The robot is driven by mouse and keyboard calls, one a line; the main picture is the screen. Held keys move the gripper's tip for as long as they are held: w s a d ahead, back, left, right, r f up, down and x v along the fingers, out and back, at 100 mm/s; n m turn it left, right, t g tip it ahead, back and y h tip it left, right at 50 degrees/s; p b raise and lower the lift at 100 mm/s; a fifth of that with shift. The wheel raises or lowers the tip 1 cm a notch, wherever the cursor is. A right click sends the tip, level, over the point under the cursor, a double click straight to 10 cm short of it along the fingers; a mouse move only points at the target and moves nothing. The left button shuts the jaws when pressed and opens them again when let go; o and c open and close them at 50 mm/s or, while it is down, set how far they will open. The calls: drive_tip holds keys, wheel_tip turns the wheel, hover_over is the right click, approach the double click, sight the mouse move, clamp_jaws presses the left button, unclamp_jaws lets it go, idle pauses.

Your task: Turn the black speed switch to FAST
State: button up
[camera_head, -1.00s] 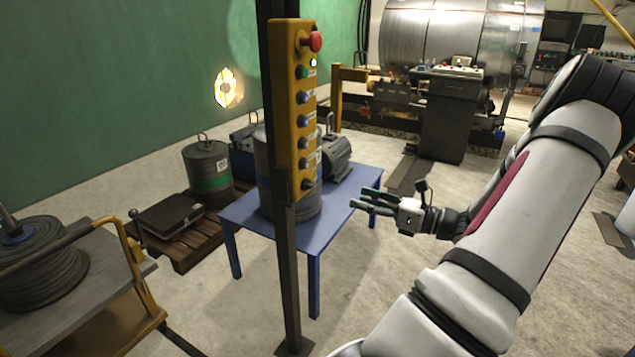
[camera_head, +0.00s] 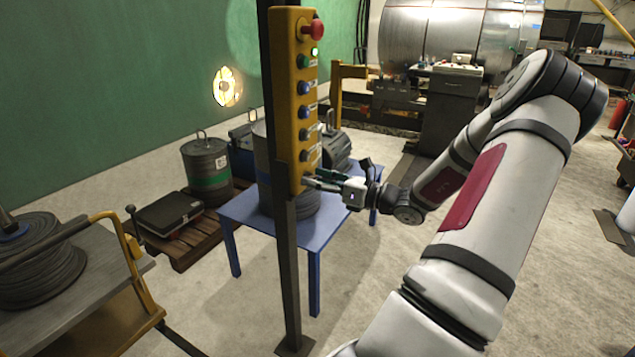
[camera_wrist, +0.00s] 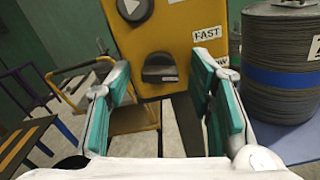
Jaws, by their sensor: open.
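The black speed switch (camera_wrist: 160,68) sits low on the yellow control box (camera_wrist: 182,32), under a grey arrow button (camera_wrist: 134,8). A FAST label (camera_wrist: 207,34) is to its upper right, and a second label, partly hidden by a finger, is to its lower right. In the wrist view my gripper (camera_wrist: 160,95) is open, with its teal fingers on either side of the switch and nothing between them. In the head view my gripper (camera_head: 314,180) is at the lower end of the yellow box (camera_head: 296,100); there it hides the switch. I cannot tell whether the fingers touch it.
The box hangs on a dark post (camera_head: 290,270). Above the switch are several buttons and a red mushroom button (camera_head: 313,30). A blue table (camera_head: 318,228) with a cable drum stands behind the post. A cart with a cable coil (camera_head: 40,258) is at left.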

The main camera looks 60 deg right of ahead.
drive_tip(key=shift+c, duration=0.3)
clamp_jaws()
drive_tip(key=shift+n, duration=0.3)
drive_tip(key=shift+n+b, duration=2.1)
drive_tip(key=shift+n, duration=3.5)
